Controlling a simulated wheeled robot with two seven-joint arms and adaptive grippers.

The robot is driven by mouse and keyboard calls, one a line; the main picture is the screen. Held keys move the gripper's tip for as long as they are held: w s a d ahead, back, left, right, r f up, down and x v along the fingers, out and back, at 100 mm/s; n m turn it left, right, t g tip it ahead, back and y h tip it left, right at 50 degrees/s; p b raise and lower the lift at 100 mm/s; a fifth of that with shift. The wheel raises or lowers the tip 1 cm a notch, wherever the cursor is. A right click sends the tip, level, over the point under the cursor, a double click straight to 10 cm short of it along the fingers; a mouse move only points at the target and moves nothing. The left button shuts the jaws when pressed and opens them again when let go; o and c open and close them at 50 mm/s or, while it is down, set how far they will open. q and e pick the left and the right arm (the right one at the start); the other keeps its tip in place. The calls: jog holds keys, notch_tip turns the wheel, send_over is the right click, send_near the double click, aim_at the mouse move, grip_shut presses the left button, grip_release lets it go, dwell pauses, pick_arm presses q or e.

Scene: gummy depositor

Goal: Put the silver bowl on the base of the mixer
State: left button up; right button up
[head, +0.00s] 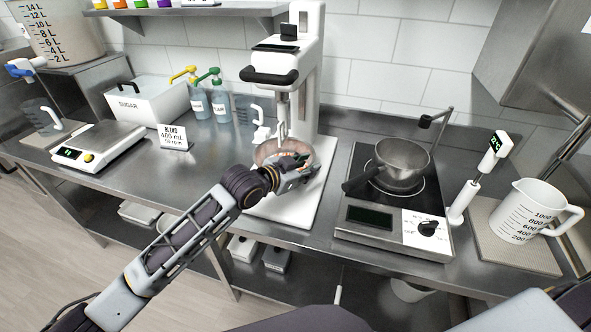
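The mixer (309,75) is a tall white stand with a black-fronted head and a white flat base (292,209) on the steel counter. The silver bowl (265,152) shows a reddish tint and is at the mixer, below its whisk. My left gripper (301,171) is at the bowl's near right side and hides part of it. Whether its fingers are closed on the rim cannot be seen, nor whether the bowl's underside touches the base. My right gripper is out of view.
To the right are an induction cooker (386,222) with a saucepan (401,166) and a measuring jug (526,208). To the left are a scale (98,146), a sign (174,137), a sugar box (148,101) and pump bottles (198,101). A shelf (185,11) hangs above.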

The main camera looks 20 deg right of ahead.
pick_arm(q)
jog(key=shift+a+r, duration=0.1)
jog(key=v, duration=1.1)
jog(key=shift+s+a, duration=0.2)
jog(key=shift+a, duration=0.1)
